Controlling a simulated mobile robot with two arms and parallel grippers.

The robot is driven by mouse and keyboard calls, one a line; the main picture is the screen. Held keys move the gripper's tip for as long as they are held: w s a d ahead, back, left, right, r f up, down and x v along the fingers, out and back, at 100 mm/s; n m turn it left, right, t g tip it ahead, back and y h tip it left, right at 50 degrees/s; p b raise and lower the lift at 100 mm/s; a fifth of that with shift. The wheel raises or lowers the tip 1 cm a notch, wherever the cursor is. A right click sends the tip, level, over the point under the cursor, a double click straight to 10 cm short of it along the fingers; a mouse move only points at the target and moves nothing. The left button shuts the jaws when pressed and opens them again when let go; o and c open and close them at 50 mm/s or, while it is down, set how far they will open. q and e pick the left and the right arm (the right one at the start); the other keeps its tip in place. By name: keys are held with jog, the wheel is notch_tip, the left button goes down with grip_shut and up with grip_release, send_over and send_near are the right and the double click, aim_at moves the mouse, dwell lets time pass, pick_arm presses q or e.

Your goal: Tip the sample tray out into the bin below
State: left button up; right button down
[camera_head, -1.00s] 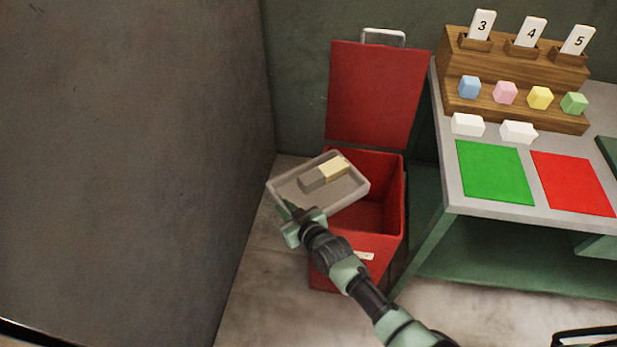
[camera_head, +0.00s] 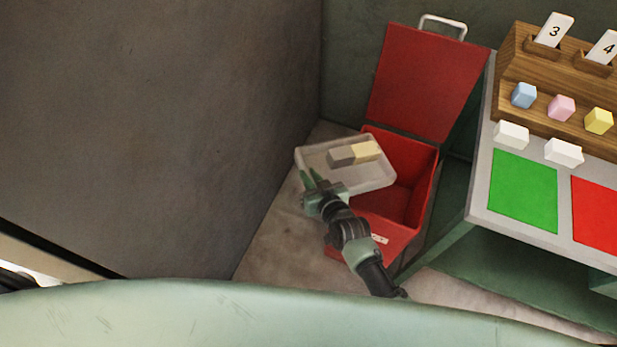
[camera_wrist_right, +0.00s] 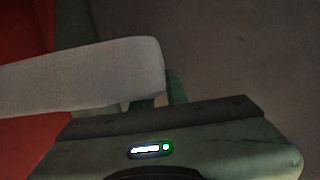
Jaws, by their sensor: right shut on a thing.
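The sample tray (camera_head: 378,186) is pale grey and shallow. A grey block (camera_head: 342,156) and a cream block (camera_head: 366,151) lie in it, touching end to end. My right gripper (camera_head: 309,180) is shut on the tray's near left edge. The tray's wall also shows close up in the right wrist view (camera_wrist_right: 85,75). The red bin (camera_head: 408,190) stands on the floor with its lid (camera_head: 427,80) up. The tray is over the left part of the bin's opening and hides part of it. The visible part of the bin's inside looks empty. My left gripper is out of view.
A table at the right (camera_head: 480,195) holds a wooden rack (camera_head: 508,92) with number cards and coloured blocks, two white blocks, a green mat (camera_head: 523,190) and a red mat (camera_head: 597,212). A dark wall (camera_head: 150,130) stands at the left.

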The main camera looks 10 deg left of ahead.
jog(key=shift+r+p, duration=0.3)
jog(key=shift+r, duration=0.45)
jog(key=shift+w+d+r+m+y+p, duration=0.15)
jog(key=shift+r+m+y+p, duration=0.3)
jog(key=shift+r, duration=0.7)
jog(key=shift+w+d+r+m+g, duration=0.15)
jog(key=shift+d+r+m+g, duration=0.2)
jog(key=shift+r, duration=0.45)
jog(key=shift+w+d+r+m+y+b, duration=1.85)
jog(key=shift+w+d+r+m+b, duration=1.1)
jog(key=shift+d+r, duration=2.4)
jog(key=w+d+r+m+t+y+b, duration=0.1)
jog(key=w+d+m+b, duration=0.5)
jog(key=d+b, duration=0.6)
jog(key=shift+w+d+y, duration=0.15)
jog(key=shift+d+y, duration=0.05)
jog(key=shift+y, duration=0.5)
jog(key=shift+r, duration=0.1)
